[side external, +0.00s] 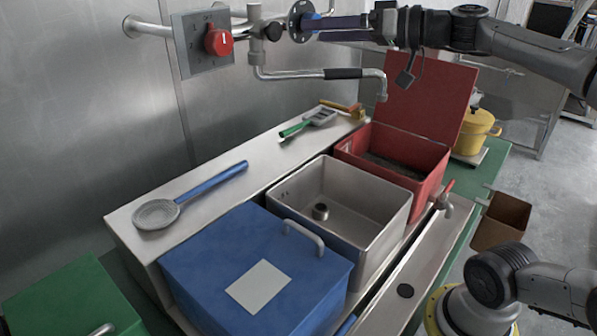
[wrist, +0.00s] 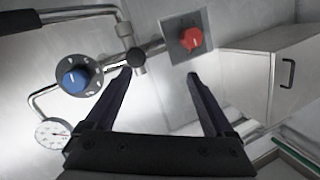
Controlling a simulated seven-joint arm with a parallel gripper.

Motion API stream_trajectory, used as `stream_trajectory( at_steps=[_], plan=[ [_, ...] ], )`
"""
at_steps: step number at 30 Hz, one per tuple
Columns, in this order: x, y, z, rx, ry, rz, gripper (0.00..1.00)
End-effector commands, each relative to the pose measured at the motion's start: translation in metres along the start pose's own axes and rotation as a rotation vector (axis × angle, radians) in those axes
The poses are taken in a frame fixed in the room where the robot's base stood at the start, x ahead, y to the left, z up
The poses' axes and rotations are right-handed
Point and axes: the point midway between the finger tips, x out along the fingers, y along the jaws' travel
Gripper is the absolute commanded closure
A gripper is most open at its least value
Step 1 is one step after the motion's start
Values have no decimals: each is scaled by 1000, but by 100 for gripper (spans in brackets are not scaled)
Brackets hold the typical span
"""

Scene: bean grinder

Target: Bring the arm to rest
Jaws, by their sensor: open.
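My gripper (side external: 325,30) is raised above the counter at the upper middle of the side external view, its fingers pointing left towards the wall fittings. In the wrist view my gripper (wrist: 157,77) shows two dark fingers spread apart with nothing between them. A pipe fitting (wrist: 137,60) appears near the left fingertip, and a red knob on a grey plate (wrist: 191,38) lies beyond the right fingertip. I cannot tell how far the fingers are from the fittings.
A faucet spout (side external: 378,78) hangs below my gripper. An open red bin (side external: 428,155), a steel sink (side external: 375,218) and a closed blue box (side external: 215,255) stand below. A strainer (side external: 157,214) lies on the counter. A blue knob (wrist: 74,80) and gauge (wrist: 52,132) are left of the fingers.

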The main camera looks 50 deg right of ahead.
Motion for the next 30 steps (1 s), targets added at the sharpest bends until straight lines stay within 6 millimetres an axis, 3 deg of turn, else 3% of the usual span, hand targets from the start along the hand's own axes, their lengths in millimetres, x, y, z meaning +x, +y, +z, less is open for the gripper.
stream_trajectory(
  at_steps=[1, 6, 11, 16, 21, 25, 30],
  plan=[
    [-1, -21, 16, -21, -67, -26, 12],
    [-22, -65, 80, -87, -299, -52, 12],
    [-59, -78, 144, -154, -513, -21, 12],
    [-109, -60, 209, -232, -716, 86, 12],
    [-154, -18, 253, -270, -843, 271, 12],
    [-173, 10, 272, -248, -892, 402, 12],
    [-174, 12, 269, -194, -876, 444, 12]
  ],
)
